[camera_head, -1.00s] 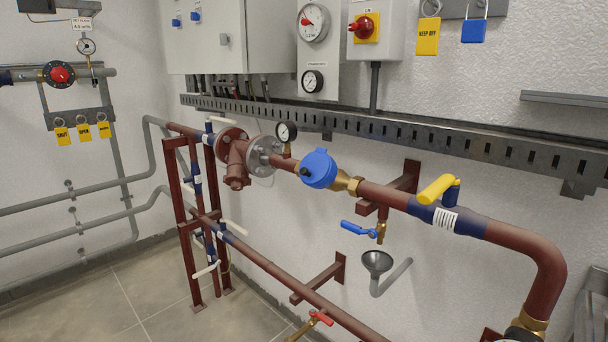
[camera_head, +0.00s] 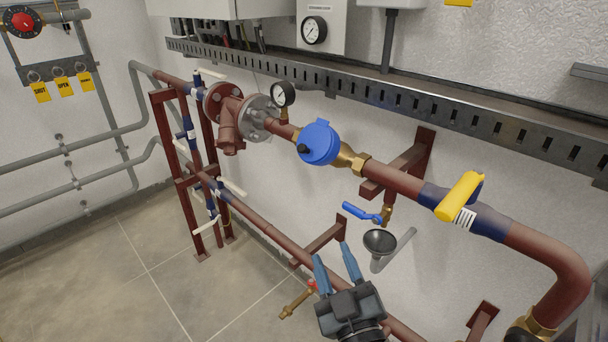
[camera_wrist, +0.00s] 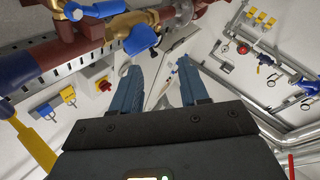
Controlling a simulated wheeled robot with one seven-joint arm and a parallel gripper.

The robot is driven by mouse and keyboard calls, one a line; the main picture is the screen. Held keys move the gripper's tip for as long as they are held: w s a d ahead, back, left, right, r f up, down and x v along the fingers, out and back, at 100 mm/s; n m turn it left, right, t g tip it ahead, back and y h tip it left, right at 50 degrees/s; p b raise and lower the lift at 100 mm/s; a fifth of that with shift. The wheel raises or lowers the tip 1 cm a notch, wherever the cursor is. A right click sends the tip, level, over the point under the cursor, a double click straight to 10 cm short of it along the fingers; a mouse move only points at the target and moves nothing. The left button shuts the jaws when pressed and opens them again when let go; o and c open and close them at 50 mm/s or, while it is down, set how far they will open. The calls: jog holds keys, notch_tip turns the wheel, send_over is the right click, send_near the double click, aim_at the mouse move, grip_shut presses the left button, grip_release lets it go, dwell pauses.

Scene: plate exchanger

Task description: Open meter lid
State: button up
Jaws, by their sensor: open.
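The water meter (camera_head: 319,143) is blue and round, set in the upper brown pipe with brass fittings on its right. Its blue lid is shut, with a small black knob on its left face. My gripper (camera_head: 336,265) is in the lower middle of the head view, below the meter and apart from it, with its two blue fingers spread and empty. In the wrist view my gripper (camera_wrist: 168,85) is open, and a blue part that looks like the meter (camera_wrist: 140,39) shows just beyond the left finger.
A yellow-handled valve (camera_head: 460,196) sits on the pipe to the right. A blue-handled drain tap (camera_head: 363,213) and a grey funnel (camera_head: 380,243) hang below it. A pressure gauge (camera_head: 282,94) stands left of the meter. A lower brown pipe (camera_head: 270,232) runs behind my gripper.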

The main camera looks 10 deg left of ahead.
aim_at(304, 152)
jog(key=shift+w+a+r+n+g+y, duration=0.1)
jog(key=shift+w+a+r+n+y, duration=0.75)
jog(key=shift+w+r, duration=1.65)
jog(key=shift+w+a+r+n+g+y, duration=0.15)
jog(key=shift+w+a+r+n, duration=1.35)
jog(key=shift+w, duration=2.25)
jog(key=shift+w+a+r+n+g+y, duration=0.1)
jog(key=shift+w+a+r+n+y, duration=0.55)
jog(key=shift+w+a+r, duration=1.75)
jog(key=shift+w+d+f, duration=0.65)
jog(key=shift+w+d, duration=0.05)
jog(key=shift+d, duration=0.2)
grip_shut()
